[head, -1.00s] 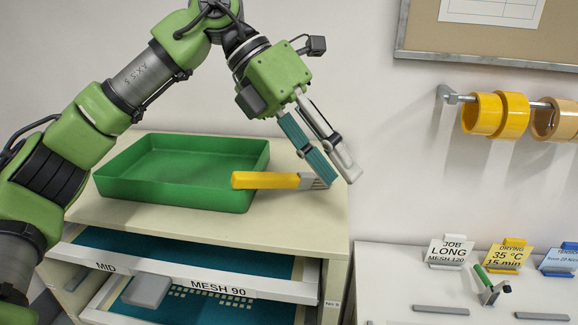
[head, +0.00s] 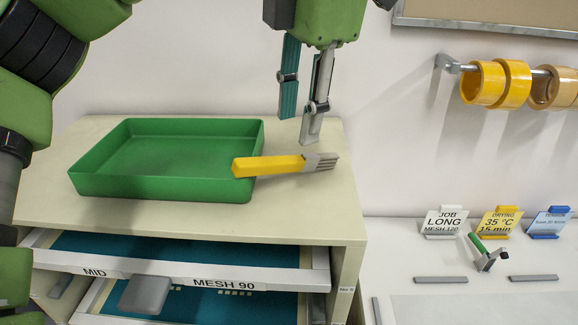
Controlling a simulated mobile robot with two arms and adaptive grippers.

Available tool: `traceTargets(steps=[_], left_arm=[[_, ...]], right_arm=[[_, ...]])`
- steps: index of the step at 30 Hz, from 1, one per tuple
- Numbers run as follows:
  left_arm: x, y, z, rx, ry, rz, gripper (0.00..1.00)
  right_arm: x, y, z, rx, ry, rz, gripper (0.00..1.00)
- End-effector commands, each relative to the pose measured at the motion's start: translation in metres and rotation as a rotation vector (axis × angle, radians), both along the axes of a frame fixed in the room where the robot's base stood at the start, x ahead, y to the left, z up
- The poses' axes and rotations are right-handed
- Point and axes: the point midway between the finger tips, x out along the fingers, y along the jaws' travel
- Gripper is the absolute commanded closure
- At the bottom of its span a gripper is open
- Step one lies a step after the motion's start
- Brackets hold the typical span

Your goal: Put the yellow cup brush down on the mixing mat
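The yellow cup brush (head: 268,166) has a yellow handle and a grey head with bristles at its right end. It is at the right end of the green tray, over the cabinet top, and its handle end overlaps the tray wall in the picture. I cannot tell whether it touches that wall. My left gripper (head: 297,126) is open and empty above the brush, fingers pointing down and apart from it. My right gripper is not in view. I cannot identify the mixing mat; a pale grey flat sheet (head: 480,309) shows on the right bench.
The green tray (head: 160,188) takes up much of the cabinet top (head: 290,220). The right bench holds sign cards (head: 445,222), a small green-handled tool (head: 484,252) and grey bars. Tape rolls (head: 483,83) hang on the wall.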

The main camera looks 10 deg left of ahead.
Motion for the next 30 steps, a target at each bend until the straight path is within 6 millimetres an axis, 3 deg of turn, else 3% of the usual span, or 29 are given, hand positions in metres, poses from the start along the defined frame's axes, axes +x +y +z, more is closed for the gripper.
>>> traceTargets(steps=[3, 8, 19, 28, 30], left_arm=[[0.003, 0.003, -0.018, 0.000, 0.000, 0.000, 0.65], [0.004, 0.004, -0.029, -0.002, 0.000, 0.001, 0.65], [0.015, 0.016, -0.072, 0.000, 0.002, -0.001, 0.65], [0.016, 0.016, -0.080, -0.003, 0.000, 0.000, 0.65], [0.016, 0.016, -0.079, -0.003, 0.000, 0.000, 0.81]], right_arm=[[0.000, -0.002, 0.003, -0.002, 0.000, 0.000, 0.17], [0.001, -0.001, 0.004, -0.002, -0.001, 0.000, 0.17], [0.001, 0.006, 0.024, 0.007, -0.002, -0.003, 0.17], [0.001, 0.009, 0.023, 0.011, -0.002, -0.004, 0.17], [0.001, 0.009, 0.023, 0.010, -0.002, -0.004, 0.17]])
